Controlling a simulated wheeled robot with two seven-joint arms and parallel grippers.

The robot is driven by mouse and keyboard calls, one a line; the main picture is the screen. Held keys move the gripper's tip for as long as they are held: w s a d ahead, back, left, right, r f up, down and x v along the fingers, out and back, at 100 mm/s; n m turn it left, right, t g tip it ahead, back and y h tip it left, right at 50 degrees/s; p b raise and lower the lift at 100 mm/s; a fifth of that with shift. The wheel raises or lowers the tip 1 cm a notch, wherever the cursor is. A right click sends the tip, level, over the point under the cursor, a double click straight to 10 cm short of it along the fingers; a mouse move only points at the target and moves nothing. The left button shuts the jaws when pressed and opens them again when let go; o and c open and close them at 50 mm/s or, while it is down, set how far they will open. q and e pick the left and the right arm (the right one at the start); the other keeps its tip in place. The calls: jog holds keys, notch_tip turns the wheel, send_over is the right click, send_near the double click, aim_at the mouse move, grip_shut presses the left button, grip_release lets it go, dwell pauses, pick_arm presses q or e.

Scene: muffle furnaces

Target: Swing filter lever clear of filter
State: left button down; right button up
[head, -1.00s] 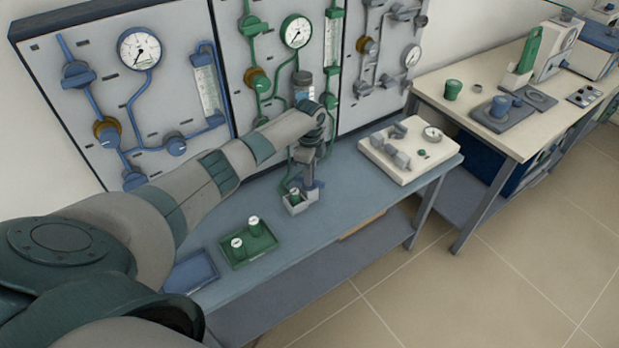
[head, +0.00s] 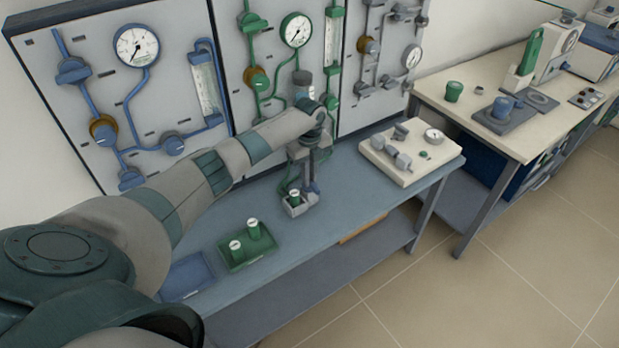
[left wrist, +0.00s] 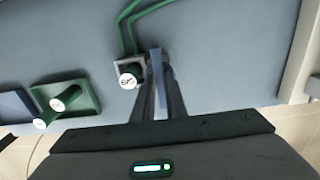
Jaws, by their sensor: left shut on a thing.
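The filter (head: 295,195) is a small green cylinder with a white top in a grey square holder on the blue-grey bench. In the left wrist view the filter (left wrist: 129,75) stands upright with its labelled top uncovered. The filter lever (left wrist: 157,64) is a narrow blue-grey bar just right of the filter, not over its top. My left gripper (left wrist: 160,88) points at the bench with its fingers shut on the lever; the fingers hide part of it. In the head view my left gripper (head: 309,185) is just right of the filter. My right gripper is not in view.
A green tray (head: 236,266) with two green white-topped filters and a blue tray (head: 187,275) lie left on the bench. A pale block with fittings (head: 388,168) stands right. Gauge panels (head: 180,95) rise behind. Green tubes (left wrist: 122,28) run to the holder.

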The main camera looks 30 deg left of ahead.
pick_arm(q)
jog(key=shift+r, duration=0.1)
jog(key=c, duration=1.8)
grip_release()
notch_tip(320, 180, up, 17)
jog(key=b, duration=0.4)
jog(key=shift+r, duration=0.2)
